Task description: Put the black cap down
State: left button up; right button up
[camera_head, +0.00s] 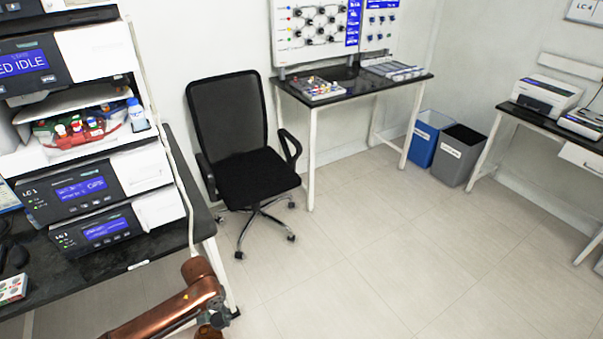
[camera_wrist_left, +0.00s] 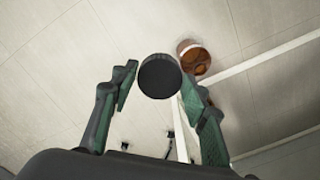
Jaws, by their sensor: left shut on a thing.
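The black cap (camera_wrist_left: 159,75) is a dark round disc in the left wrist view, seen face on between the fingertips. My left gripper (camera_wrist_left: 162,88), with dark green finger pads, is shut on it. The floor shows behind the cap, and nothing is seen touching it apart from the gripper. In the head view my copper-coloured left arm comes in at the bottom left, beside the front end of the dark bench; the cap cannot be made out there. My right gripper is in neither view.
The dark bench (camera_head: 105,262) at left carries stacked LC instruments (camera_head: 92,190) and a tray of small bottles (camera_head: 75,128). An office chair (camera_head: 250,172) stands beyond it. A blue bin (camera_head: 426,140) and a grey bin (camera_head: 459,157) stand by the far tables. The middle floor is clear.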

pick_arm(q)
jog(key=s+d+r+p, duration=0.2)
jog(key=s+r+p, duration=0.1)
jog(key=r, duration=0.7)
jog(key=s+d+r+n+p, duration=0.1)
jog(key=s+d+r+p, duration=0.1)
jog(key=r, duration=0.7)
jog(key=s+d+r+n+p, duration=0.1)
jog(key=s+d+r+p, duration=0.1)
jog(key=r, duration=0.8)
jog(key=s+p, duration=0.1)
jog(key=p, duration=0.1)
jog(key=shift+s+d+r+p, duration=0.25)
jog(key=shift+s+r+p, duration=0.05)
jog(key=shift+s, duration=0.1)
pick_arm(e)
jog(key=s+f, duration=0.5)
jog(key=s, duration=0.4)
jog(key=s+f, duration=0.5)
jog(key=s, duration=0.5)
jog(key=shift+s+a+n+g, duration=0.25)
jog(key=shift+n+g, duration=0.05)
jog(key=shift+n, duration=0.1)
pick_arm(q)
jog(key=shift+f, duration=0.1)
